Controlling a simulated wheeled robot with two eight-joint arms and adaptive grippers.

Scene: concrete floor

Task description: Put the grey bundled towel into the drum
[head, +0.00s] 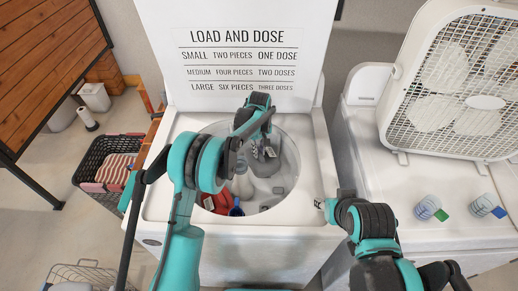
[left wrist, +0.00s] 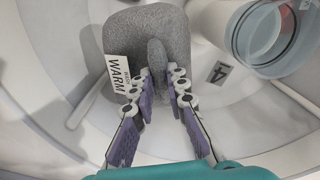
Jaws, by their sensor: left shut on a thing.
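The grey bundled towel (left wrist: 150,28) is between the fingers of my left gripper (left wrist: 160,80), which is shut on it. A white tag reading WARM hangs at the towel's left side in the left wrist view. In the head view my left gripper (head: 262,138) reaches over the open drum (head: 290,182) of the washer, and the grey towel (head: 266,164) shows below it, within the drum's opening. I cannot tell whether the towel touches the drum's floor. My right gripper (head: 324,206) is near the washer's front right edge; its finger opening is unclear.
A red item (head: 217,204) and a blue item (head: 237,208) lie in the drum. A blue-ringed round thing (left wrist: 262,28) is right of the towel. The raised lid (head: 240,50) stands behind. A second machine with a fan (head: 462,85) is right; a black basket (head: 105,160) is left.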

